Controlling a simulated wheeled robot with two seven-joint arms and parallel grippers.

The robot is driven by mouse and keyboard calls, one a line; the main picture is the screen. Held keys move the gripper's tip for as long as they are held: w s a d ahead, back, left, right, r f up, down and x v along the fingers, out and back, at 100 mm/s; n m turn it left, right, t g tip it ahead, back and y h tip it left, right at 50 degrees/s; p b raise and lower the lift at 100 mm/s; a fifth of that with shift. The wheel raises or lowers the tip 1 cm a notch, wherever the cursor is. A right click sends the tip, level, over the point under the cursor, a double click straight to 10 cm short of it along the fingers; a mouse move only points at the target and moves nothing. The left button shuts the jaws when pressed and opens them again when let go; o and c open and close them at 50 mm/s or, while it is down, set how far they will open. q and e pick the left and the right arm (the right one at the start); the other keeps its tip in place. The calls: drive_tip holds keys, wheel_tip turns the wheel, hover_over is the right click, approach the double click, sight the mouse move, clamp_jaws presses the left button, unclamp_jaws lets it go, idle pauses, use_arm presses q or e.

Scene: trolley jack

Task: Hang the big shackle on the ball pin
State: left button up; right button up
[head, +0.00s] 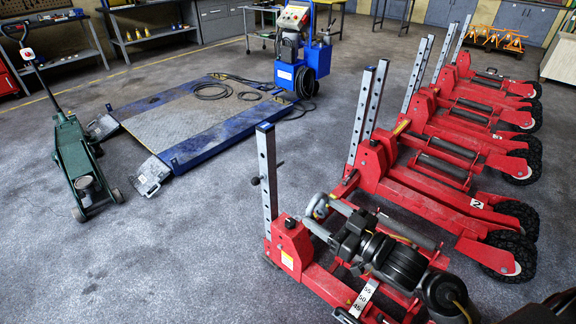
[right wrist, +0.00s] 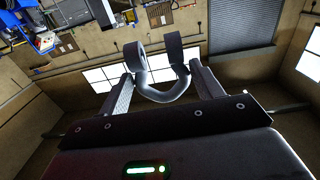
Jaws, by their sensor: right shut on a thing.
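The big shackle (head: 317,205) is a grey metal U. In the right wrist view the shackle (right wrist: 165,88) sits between both fingers, with its two eyes pointing up and away from the palm. My right gripper (head: 327,217) is shut on it, held in the air over the nearest red stand. A dark pin with a rounded end (head: 255,181) passes through the grey upright post (head: 268,165) of that stand; it looks like the ball pin. The shackle is to the right of and lower than this pin in the picture, apart from it. My left gripper is not in view.
Several red wheeled stands (head: 400,180) with tall posts line the right side. A blue-framed platform (head: 190,115) lies at the back left, with a green trolley jack (head: 75,160) beside it. The grey floor (head: 150,260) at front left is clear.

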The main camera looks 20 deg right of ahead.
sight(322, 200)
drive_tip(key=shift+s+d+r, duration=0.1)
idle(0.3)
drive_tip(key=w+r+m+h, duration=0.1)
drive_tip(key=h, duration=0.1)
drive_tip(key=r+m+t+h, duration=0.1)
drive_tip(key=shift+w+r+m+t+h, duration=0.1)
drive_tip(key=shift+w+m+t+h, duration=0.2)
drive_tip(key=shift+w+m+h, duration=0.1)
drive_tip(key=m+h, duration=0.1)
drive_tip(key=w+h, duration=0.1)
drive_tip(key=shift+a+r+m+h, duration=0.2)
drive_tip(key=shift+r+m+h, duration=0.15)
drive_tip(key=shift+m+h, duration=0.05)
drive_tip(key=shift+m+t+h, duration=0.3)
drive_tip(key=shift+m+h, duration=0.3)
drive_tip(key=shift+h, duration=0.5)
